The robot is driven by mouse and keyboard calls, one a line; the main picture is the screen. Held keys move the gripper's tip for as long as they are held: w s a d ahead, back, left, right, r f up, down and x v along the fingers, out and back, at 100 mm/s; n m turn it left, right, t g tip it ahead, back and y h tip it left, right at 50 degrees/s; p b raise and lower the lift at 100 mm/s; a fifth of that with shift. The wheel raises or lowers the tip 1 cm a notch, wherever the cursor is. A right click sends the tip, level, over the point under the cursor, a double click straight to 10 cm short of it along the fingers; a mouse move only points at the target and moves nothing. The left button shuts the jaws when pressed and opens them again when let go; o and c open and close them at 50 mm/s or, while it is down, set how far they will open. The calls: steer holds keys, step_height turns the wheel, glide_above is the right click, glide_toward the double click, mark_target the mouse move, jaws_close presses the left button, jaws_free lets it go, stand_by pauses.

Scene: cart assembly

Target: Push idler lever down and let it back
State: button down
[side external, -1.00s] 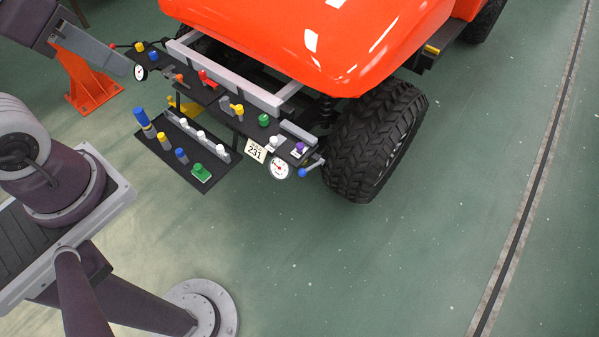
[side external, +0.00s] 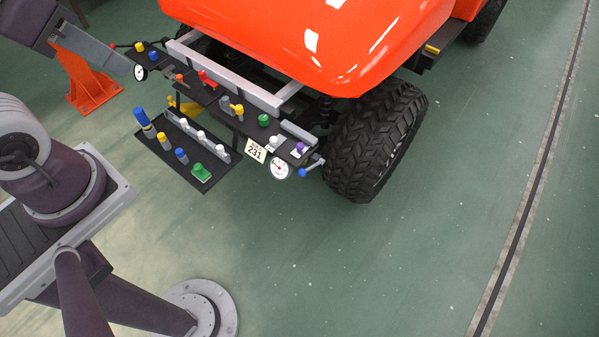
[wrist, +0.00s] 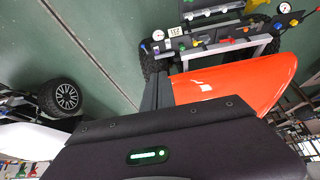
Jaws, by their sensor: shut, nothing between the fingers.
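Several coloured levers and knobs stand on the black control panel (side external: 222,108) at the cart's front. I cannot tell which is the idler lever. Candidates include the blue-knobbed lever (side external: 303,172) at the right end, the red handle (side external: 207,78) and the red-knobbed rod (side external: 113,46) at the left end.
A lower black tray (side external: 205,184) carries more coloured knobs. Round gauges (side external: 279,171) and a 231 plate (side external: 255,150) hang at the panel's edge. The orange hood (side external: 330,45) and front tyre (side external: 375,140) stand close behind.

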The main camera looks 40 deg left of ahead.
steer(key=n+g, duration=0.6)
steer(key=n, duration=0.8)
glide_above(303, 170)
steer(key=w+a, duration=0.2)
step_height(303, 170, down, 20)
steer(key=f+n, duration=0.1)
steer(key=f, duration=0.7)
steer(key=s+d+f+n+g, duration=0.1)
steer(key=f, duration=0.7)
steer(key=d+f+n+g, duration=0.1)
steer(key=f+n, duration=0.1)
steer(key=f, duration=0.6)
steer(key=shift+s+f, duration=0.2)
steer(key=shift+f, duration=0.15)
